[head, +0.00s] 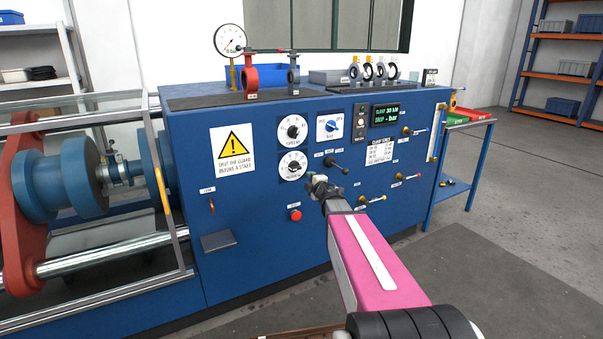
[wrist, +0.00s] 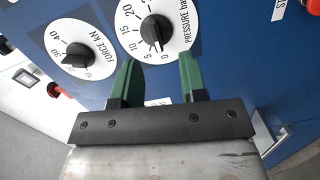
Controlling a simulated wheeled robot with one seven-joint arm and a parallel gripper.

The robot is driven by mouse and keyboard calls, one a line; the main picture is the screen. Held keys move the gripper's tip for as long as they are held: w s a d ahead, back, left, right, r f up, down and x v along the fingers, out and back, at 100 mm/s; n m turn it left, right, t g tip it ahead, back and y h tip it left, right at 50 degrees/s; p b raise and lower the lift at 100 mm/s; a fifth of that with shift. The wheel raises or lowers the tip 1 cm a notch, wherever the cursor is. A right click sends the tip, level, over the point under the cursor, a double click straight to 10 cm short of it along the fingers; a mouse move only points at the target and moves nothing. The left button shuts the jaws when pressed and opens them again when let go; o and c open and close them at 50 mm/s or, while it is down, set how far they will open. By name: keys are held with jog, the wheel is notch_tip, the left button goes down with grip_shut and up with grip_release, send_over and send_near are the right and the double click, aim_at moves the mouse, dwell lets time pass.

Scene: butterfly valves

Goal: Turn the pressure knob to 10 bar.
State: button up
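The pressure knob is the black knob (wrist: 155,30) on a white round dial marked "PRESSURE bar" in the wrist view. Its white pointer mark sits near the 0 end of the scale. In the head view this is the lower of two dials (head: 292,165) on the blue panel. My gripper (wrist: 160,75) is open and empty, its two green fingers apart and just short of the dial in the picture. No contact with the knob shows. In the head view my gripper (head: 320,187) is in front of the panel, right of and below that dial.
The force dial (wrist: 77,53) is beside the pressure dial. A metal guard frame (head: 150,140) stands left. The floor at right is clear.

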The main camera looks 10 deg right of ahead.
aim_at(297, 169)
jog(key=w+a, duration=0.1)
jog(key=w, duration=0.2)
jog(key=w+a+n+y, duration=0.1)
jog(key=w, duration=0.2)
jog(key=w+a+r+n+y, duration=0.1)
jog(key=w+a, duration=0.1)
jog(key=w, duration=0.2)
jog(key=shift+a, duration=0.1)
jog(key=shift+s, duration=0.1)
grip_shut()
